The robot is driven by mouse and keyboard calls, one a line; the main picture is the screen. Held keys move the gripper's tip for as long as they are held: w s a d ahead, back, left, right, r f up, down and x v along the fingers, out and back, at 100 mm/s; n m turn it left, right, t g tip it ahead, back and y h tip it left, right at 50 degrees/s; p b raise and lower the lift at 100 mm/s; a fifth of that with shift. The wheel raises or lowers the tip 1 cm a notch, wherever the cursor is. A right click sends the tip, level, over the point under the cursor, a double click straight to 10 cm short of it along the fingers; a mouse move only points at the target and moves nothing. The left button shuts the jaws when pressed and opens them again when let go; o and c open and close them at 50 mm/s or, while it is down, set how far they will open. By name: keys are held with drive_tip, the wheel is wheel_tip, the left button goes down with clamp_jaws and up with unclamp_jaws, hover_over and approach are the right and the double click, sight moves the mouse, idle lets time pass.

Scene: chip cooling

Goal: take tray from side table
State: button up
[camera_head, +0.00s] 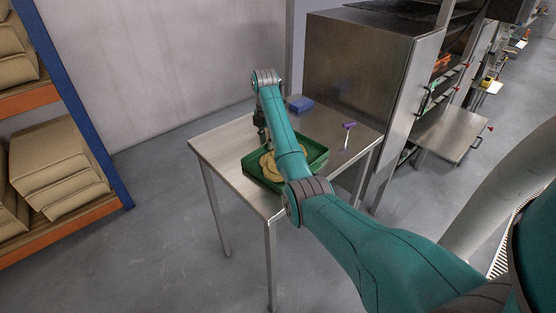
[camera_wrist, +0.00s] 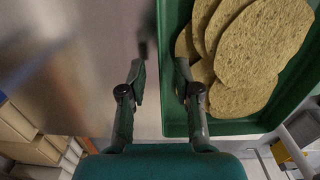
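The green tray (camera_head: 318,151) rests on the steel side table (camera_head: 222,152), with flat round tan chips (camera_head: 292,162) in it. My arm passes over the tray and hides part of it. My gripper (camera_head: 264,136) points down at the tray's far left edge. In the wrist view my gripper (camera_wrist: 161,78) is open, with one finger over the bare table and the other over the inside of the tray (camera_wrist: 176,128). The tray's left wall lies between the fingers, apart from the left one. Whether the right finger touches the wall or the chips (camera_wrist: 255,50) I cannot tell.
A blue box (camera_head: 299,104) and a purple-handled tool (camera_head: 348,128) lie on the table behind and right of the tray. A large steel cabinet (camera_head: 358,68) stands behind the table. A shelf with cardboard boxes (camera_head: 52,163) is at the left. Floor between shelf and table is clear.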

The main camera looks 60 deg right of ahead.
drive_tip(key=shift+f, duration=0.65)
clamp_jaws()
